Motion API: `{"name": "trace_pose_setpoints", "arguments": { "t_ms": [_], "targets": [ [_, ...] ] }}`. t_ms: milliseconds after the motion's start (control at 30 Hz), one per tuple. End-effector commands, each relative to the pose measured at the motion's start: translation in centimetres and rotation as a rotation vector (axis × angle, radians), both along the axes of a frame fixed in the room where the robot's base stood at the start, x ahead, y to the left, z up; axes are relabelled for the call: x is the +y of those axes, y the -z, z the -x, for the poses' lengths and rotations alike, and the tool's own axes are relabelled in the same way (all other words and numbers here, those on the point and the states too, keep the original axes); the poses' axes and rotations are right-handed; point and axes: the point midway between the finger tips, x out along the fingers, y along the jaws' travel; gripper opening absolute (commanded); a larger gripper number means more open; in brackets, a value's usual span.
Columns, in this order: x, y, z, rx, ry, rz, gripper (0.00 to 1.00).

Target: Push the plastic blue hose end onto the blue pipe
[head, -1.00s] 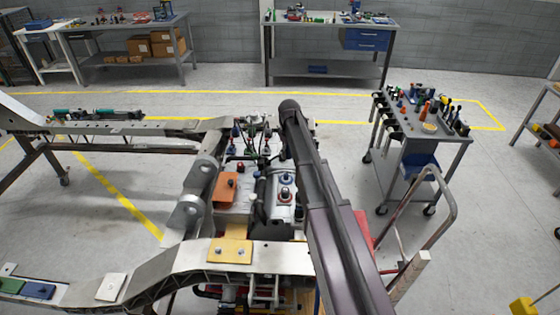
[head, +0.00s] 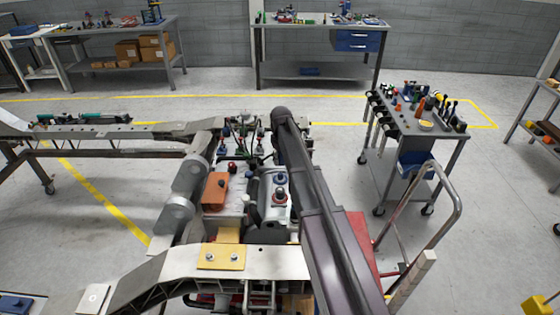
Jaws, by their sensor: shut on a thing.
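My dark arm (head: 325,215) reaches from the bottom edge up to a rounded joint in the middle of the head view. My gripper does not show; it seems hidden behind the arm or among the parts. I cannot tell the blue hose end from the small fittings. Small blue fittings (head: 222,150) stand in a cluster at the far end of the chassis, left of my arm's joint. A round blue part (head: 280,178) sits on the grey unit (head: 265,212) in the chassis. I cannot tell which of these, if any, is the blue pipe.
The chassis front rail with a yellow plate (head: 221,256) crosses the near side. An orange block (head: 215,190) sits inside the frame. A tool cart (head: 420,140) and a red trolley (head: 360,245) stand to the right. Workbenches line the back wall. Open floor lies left and right.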

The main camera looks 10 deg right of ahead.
Motion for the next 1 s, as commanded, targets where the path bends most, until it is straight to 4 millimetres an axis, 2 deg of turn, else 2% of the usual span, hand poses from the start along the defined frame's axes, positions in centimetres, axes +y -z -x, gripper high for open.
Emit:
{"name": "trace_pose_setpoints", "arguments": {
  "t_ms": [467,1000],
  "targets": [
    [0.4,0.6,0.0,0.0,-0.005,0.0,0.0],
    [0.5,4.7,0.0,0.0,-0.006,0.0,0.0]
  ]
}}
